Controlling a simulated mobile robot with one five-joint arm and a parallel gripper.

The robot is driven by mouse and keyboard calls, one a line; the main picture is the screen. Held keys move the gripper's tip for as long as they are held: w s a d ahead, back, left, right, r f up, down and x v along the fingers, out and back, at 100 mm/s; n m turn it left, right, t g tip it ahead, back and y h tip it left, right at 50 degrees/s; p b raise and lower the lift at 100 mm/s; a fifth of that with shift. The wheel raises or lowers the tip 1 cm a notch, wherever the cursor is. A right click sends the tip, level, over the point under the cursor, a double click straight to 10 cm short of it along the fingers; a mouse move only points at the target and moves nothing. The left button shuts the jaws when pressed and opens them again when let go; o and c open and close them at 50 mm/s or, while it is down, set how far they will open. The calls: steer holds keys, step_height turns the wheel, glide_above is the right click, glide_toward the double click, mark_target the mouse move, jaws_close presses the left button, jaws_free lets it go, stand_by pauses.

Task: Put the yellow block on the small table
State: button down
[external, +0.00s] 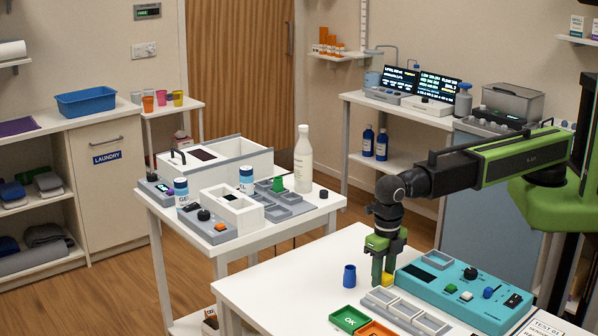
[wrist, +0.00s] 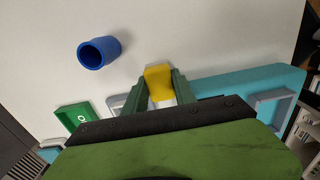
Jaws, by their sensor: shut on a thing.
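The yellow block (wrist: 158,82) sits between the two fingers of my gripper (wrist: 160,88) in the wrist view. In the external view only part of the yellow block (external: 387,279) shows by the fingertips. My gripper (external: 382,272) points down at the near white table (external: 270,285) and is shut on the block, at or just above the tabletop; I cannot tell which. Two small tables could fit the name: the white table with devices (external: 330,201) at the middle, and a small stand with cups (external: 178,109) at the back.
A blue cup (external: 349,276) stands just left of my gripper. A teal panel (external: 460,293) lies close on the right. Grey trays (external: 412,314), a green OK tray (external: 348,319) and an orange tray (external: 376,329) lie in front. A white bottle (external: 303,160) stands on the middle table.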

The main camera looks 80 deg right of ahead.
steer(key=shift+r, duration=0.1)
step_height(320, 180, up, 5)
steer(key=p, duration=0.4)
steer(key=shift+f+p, duration=0.2)
steer(key=shift+p, duration=0.2)
steer(key=d+r+p, duration=0.6)
steer(key=d, duration=0.5)
steer(key=shift+d, duration=0.35)
steer(key=shift+w+r, duration=0.1)
